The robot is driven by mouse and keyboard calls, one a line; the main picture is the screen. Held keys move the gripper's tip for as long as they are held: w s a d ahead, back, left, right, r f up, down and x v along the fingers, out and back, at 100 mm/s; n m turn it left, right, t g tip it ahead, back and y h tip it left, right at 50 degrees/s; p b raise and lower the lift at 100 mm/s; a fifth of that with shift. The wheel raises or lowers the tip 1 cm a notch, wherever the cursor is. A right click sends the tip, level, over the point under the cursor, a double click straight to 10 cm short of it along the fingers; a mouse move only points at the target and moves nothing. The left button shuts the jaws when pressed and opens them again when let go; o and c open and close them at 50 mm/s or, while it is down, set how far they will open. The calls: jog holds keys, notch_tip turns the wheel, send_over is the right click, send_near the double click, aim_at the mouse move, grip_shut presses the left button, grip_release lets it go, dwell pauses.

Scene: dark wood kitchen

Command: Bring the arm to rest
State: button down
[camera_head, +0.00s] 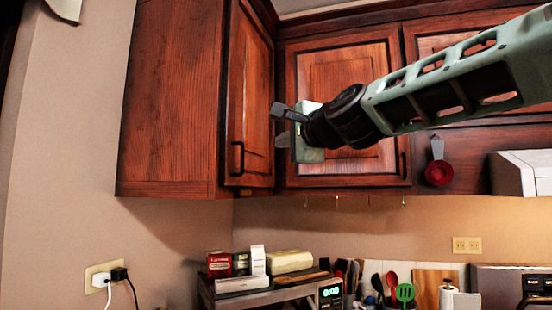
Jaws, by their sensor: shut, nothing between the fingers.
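My arm, green and black, reaches in from the right edge across the upper part of the head view. My gripper (281,127) is at its end, in front of the dark wood upper cabinets. Its dark fingers point left and it is shut and empty. The gripper overlaps the closed back cabinet door (345,80) in the picture; I cannot tell how far apart they are.
A left cabinet (175,100) juts forward, its door (248,110) seemingly a little open. A red measuring cup (439,172) hangs at the right. Below stand a shelf with boxes (219,264), several utensils (405,293) and a paper towel roll (447,297).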

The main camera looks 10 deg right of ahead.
jog(key=shift+s+d, duration=0.1)
jog(key=shift+s, duration=0.05)
jog(key=s+a+f+n+g, duration=0.25)
jog(key=s+f+n, duration=0.2)
jog(key=f, duration=0.55)
jog(key=s+a+f+n+g, duration=0.25)
jog(key=s+f+g, duration=0.2)
jog(key=f, duration=0.55)
jog(key=s+a+f+n+g, duration=0.25)
jog(key=s+f+n, duration=0.2)
jog(key=f, duration=0.55)
jog(key=s+d+f+n+g+h, duration=0.3)
jog(key=s+d+f+n, duration=0.2)
jog(key=s+f, duration=0.4)
jog(key=s+d+f+n+g+h+b, duration=0.1)
jog(key=s+d+f+n+g+h, duration=0.2)
jog(key=s+f, duration=0.7)
jog(key=s+d+n+g, duration=0.1)
jog(key=s+d+n, duration=0.1)
jog(key=s+d, duration=0.1)
jog(key=shift+s+b, duration=0.3)
jog(key=shift+s, duration=0.05)
